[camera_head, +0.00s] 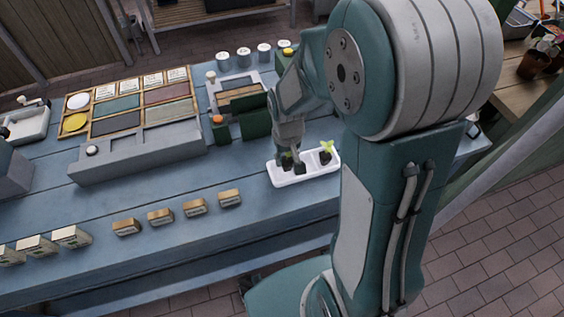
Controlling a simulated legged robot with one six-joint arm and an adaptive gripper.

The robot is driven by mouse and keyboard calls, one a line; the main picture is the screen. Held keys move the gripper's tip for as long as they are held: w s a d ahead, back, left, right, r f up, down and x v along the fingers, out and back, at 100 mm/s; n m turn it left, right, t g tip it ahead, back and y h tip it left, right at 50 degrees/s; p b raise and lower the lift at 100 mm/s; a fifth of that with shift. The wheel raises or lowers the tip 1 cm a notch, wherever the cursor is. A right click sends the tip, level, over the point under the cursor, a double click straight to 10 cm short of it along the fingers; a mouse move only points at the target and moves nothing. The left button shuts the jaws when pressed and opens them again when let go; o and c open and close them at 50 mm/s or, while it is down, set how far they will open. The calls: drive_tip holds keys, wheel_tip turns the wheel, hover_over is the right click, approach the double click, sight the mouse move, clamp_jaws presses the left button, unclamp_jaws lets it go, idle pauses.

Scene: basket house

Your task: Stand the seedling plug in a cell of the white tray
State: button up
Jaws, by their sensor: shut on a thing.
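The white tray (310,176) stands on the blue table, right of the middle of the view. A seedling with light green leaves (327,146) stands at the tray's right end, with dark soil under it. My gripper (292,164) points down over the left and middle part of the tray. It is shut on the seedling plug (286,160), of which only a little dark green shows between the dark fingers. The fingers hide most of the plug, and I cannot tell whether its base touches a cell.
Several small boxes (160,217) line the table's front edge. A long grey holder (140,152) and a wooden sorted case (130,105) lie to the left. A dark green box (254,122) and several white-lidded jars (243,57) stand behind. Bare table lies in front of the tray.

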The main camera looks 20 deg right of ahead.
drive_tip(key=shift+w+f, duration=0.4)
drive_tip(key=shift+f, duration=0.2)
drive_tip(key=f, duration=0.1)
drive_tip(key=a+f, duration=0.1)
drive_tip(key=f, duration=0.1)
drive_tip(key=shift+w+f, duration=0.2)
drive_tip(key=shift+f, duration=0.05)
drive_tip(key=shift+d, duration=0.1)
drive_tip(key=shift+d, duration=0.1)
drive_tip(key=o, duration=0.9)
drive_tip(key=shift+f, duration=0.1)
drive_tip(key=shift+o, duration=0.2)
